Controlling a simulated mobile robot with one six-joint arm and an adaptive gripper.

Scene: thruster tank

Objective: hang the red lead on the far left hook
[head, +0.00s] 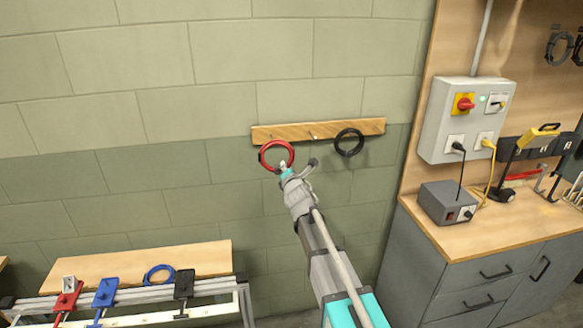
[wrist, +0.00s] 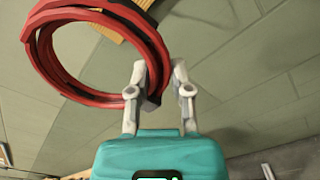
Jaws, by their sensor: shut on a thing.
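The red lead (head: 277,155) is a coiled ring near the left end of the wooden hook board (head: 330,128) on the wall. In the wrist view the red lead (wrist: 95,45) fills the upper left, with a dark band at its lower right side between the fingers. My gripper (head: 284,168) is shut on the lower edge of the coil; its fingers show in the wrist view (wrist: 158,88). I cannot tell whether the coil touches a hook.
A black lead (head: 349,142) hangs on the board's right part. A small peg (head: 312,137) shows mid-board. A blue lead (head: 159,274) lies on a wooden bench (head: 120,268) at lower left. A grey switch box (head: 465,118) and workbench (head: 500,235) stand at right.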

